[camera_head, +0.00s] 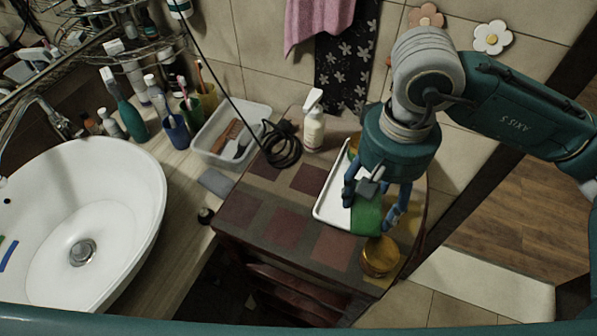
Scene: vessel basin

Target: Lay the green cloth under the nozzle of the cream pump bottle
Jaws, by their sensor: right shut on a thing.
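The green cloth (367,216) lies over the right part of a white tray (331,207) on the small cabinet top. My right gripper (376,212) points down over the tray, its fingers around the cloth and shut on it; the wrist hides part of the cloth and tray. The cream pump bottle (313,130) stands upright behind the tray on the cabinet, with its white nozzle (314,97) at the top. The bottle and cloth are apart. My left gripper is not in view.
A coil of black cable (282,145) lies left of the bottle. A gold jar (380,256) stands in front of the tray. A clear bin (229,137) and a white basin (84,221) are to the left. The cabinet's front left top is clear.

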